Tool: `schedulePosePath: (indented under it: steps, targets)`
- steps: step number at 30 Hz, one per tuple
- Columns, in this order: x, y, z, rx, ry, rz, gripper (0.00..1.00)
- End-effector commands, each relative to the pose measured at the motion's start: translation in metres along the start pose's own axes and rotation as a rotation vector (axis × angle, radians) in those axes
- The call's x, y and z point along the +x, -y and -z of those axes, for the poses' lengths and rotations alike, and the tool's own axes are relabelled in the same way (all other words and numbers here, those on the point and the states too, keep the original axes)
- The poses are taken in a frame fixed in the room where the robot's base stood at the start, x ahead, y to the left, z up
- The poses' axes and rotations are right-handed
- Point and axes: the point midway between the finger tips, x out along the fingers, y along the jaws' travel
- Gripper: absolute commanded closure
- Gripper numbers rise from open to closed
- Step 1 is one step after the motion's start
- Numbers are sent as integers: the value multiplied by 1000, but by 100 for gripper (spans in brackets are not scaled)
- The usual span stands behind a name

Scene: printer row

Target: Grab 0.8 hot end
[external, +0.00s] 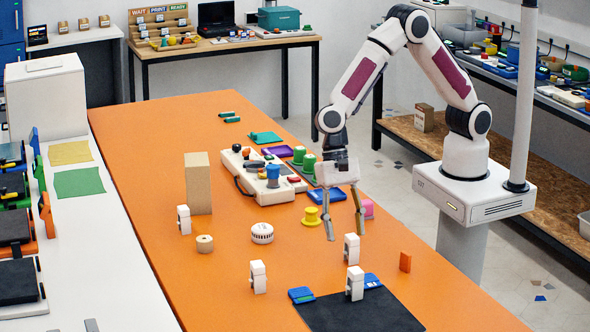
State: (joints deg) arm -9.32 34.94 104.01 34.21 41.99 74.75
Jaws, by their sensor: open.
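Several small white upright blocks stand on the orange table; they may be the hot ends, but no 0.8 marking is readable. One white block (351,249) is just below my gripper, another (354,284) is on the dark mat (380,314), a third (257,277) is left of the mat, and one more (184,220) stands by the tan box. My gripper (344,233) points down with its fingers apart and nothing between them. Its fingertips appear just above the nearest white block; the exact height gap cannot be told.
A tan box (199,183), a round white part (262,233), a yellow knob (311,216), a blue pad (326,195) and a pink block (367,208) are nearby. Blue pieces (301,295) lie at the mat's edge. An orange piece (405,262) stands right.

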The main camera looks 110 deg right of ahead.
Motion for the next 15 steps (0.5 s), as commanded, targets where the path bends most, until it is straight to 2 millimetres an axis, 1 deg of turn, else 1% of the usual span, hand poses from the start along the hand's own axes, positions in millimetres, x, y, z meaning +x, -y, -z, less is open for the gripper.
schedulePosePath:
  steps: [8,11,15]
  targets:
    - [3,0,0,1,0,-1,51]
    - [9,-1,0,2,0,-1,51]
    - [24,-3,1,0,-1,-2,51]
